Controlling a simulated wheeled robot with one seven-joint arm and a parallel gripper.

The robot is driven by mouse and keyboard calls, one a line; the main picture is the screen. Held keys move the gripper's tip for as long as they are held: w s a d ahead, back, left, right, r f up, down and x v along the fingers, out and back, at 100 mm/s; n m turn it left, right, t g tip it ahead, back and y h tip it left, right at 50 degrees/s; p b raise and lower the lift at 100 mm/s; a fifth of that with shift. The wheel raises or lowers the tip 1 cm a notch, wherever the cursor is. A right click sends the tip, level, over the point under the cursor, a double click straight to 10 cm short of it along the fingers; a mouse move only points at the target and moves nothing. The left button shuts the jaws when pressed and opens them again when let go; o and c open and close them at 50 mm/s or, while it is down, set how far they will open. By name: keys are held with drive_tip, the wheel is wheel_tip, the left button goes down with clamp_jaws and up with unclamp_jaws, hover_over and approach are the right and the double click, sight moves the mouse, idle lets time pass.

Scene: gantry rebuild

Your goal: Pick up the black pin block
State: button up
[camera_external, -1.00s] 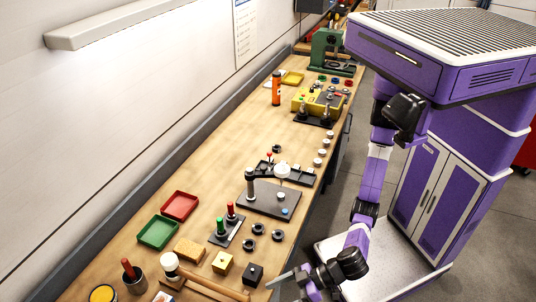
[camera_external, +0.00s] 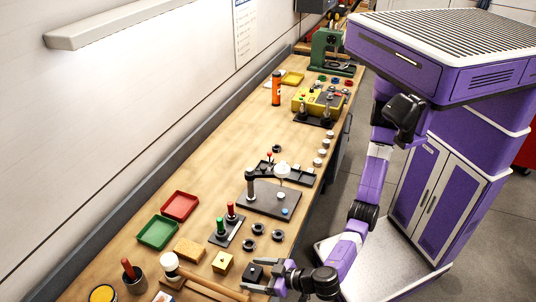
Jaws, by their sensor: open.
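The black pin block (camera_external: 253,275) is a small dark cube on the bench near its front edge, at the lower middle of the external view. My gripper (camera_external: 270,276) is open, low over the bench edge, with its fingers pointing left at the block. One finger passes at the block's far side and the other at its near side. The fingers partly cover the block, and I cannot tell whether they touch it.
A wooden-handled mallet (camera_external: 212,287) lies just in front. Black rings (camera_external: 278,235) and a grey fixture plate (camera_external: 262,201) lie behind. Green (camera_external: 158,233) and red (camera_external: 180,206) trays stand near the wall.

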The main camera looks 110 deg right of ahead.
drive_tip(key=shift+w+d+f, duration=0.2)
drive_tip(key=shift+w+d, duration=0.05)
drive_tip(key=shift+d, duration=0.05)
clamp_jaws()
drive_tip(key=shift+r, duration=0.15)
